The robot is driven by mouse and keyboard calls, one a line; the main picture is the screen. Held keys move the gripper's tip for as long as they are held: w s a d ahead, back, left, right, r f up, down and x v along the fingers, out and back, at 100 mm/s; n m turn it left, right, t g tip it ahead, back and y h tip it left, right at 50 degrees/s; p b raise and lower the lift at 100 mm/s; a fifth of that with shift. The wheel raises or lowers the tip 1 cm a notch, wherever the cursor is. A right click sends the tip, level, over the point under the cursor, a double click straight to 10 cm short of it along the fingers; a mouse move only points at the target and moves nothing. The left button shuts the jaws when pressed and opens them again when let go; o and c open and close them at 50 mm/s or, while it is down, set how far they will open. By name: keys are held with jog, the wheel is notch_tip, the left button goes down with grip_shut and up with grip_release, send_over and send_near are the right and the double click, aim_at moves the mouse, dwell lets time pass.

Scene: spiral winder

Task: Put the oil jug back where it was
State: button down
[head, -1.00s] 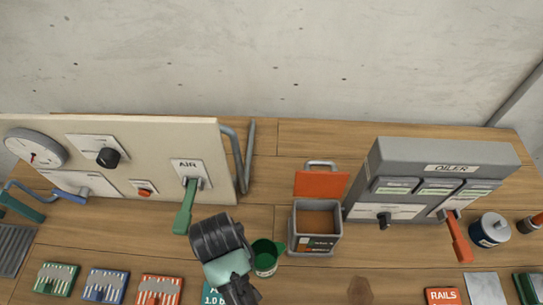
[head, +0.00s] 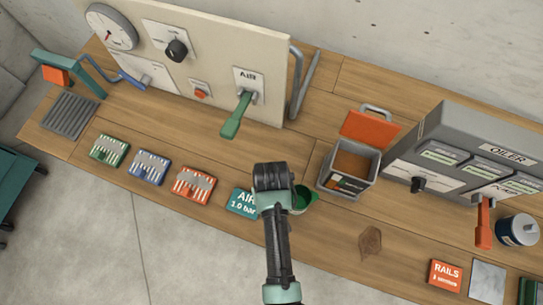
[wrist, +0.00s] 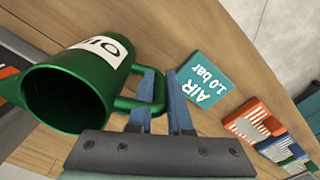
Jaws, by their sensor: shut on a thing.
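The green oil jug (head: 306,197) stands out just right of my gripper in the head view, left of the open grey box. In the wrist view the jug (wrist: 80,85) fills the left side, with a white label and its wide mouth facing the camera. My gripper (wrist: 164,88) is shut on the jug's handle, its two blue-grey fingers around it. The fingertips are hidden in the head view behind my wrist. I cannot tell whether the jug's base touches the bench.
The open grey box (head: 349,168) with an orange lid is close to the jug. The oiler (head: 465,155) stands right of it. The AIR card (head: 242,203) lies left of my gripper. A dark brown patch (head: 370,242) marks bare wood at front right. The air panel (head: 220,60) stands behind.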

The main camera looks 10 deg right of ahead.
jog(key=shift+f, duration=0.25)
